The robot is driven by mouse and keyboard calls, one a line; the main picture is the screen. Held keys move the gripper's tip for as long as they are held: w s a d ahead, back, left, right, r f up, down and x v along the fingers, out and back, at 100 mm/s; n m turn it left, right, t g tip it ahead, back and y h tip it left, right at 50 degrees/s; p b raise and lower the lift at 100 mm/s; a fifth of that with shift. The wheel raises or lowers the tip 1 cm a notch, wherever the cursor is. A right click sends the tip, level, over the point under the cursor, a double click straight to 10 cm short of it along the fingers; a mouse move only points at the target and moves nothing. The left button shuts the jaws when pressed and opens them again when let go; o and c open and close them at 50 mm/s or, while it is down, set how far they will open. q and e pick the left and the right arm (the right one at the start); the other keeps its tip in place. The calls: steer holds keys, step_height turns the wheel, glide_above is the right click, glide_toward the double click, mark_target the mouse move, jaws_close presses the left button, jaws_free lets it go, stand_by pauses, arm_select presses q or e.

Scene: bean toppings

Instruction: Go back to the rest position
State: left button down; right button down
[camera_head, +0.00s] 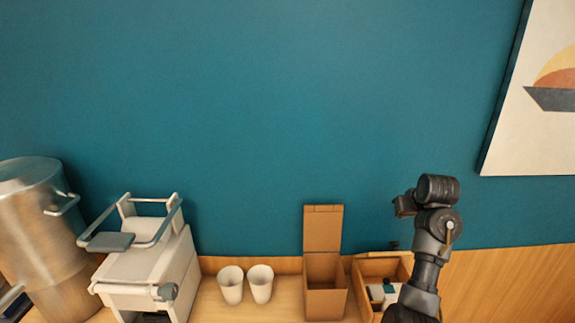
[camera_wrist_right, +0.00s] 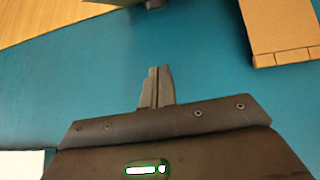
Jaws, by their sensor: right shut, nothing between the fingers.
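My right arm rises from the bottom right in the head view, in front of the wall and a wooden box. The fingertips of its gripper are not clear there. In the right wrist view my right gripper (camera_wrist_right: 157,86) is shut, its two fingers together with nothing between them. Behind the fingers is the teal wall (camera_wrist_right: 90,75). My left gripper is not in either view.
A steel pot (camera_head: 38,235) and a white machine (camera_head: 150,265) stand at left. Two white cups (camera_head: 231,285) (camera_head: 261,283) stand mid-counter. An open cardboard box (camera_head: 325,285) and a wooden box (camera_head: 372,268) with items stand beside my right arm. A framed picture (camera_head: 530,125) hangs at right.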

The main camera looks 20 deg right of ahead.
mark_target(395, 251)
steer(key=shift+g+y, duration=0.4)
steer(key=shift+g, duration=0.4)
steer(key=f, duration=0.3)
steer(key=s+f, duration=0.1)
steer(key=f, duration=0.2)
steer(key=s+a+f, duration=0.1)
steer(key=f, duration=0.2)
steer(key=shift+s+a+f, duration=0.1)
steer(key=shift+s+f, duration=0.15)
steer(key=shift+f, duration=0.05)
steer(key=shift+s+a, duration=0.15)
steer(key=shift+f, duration=0.1)
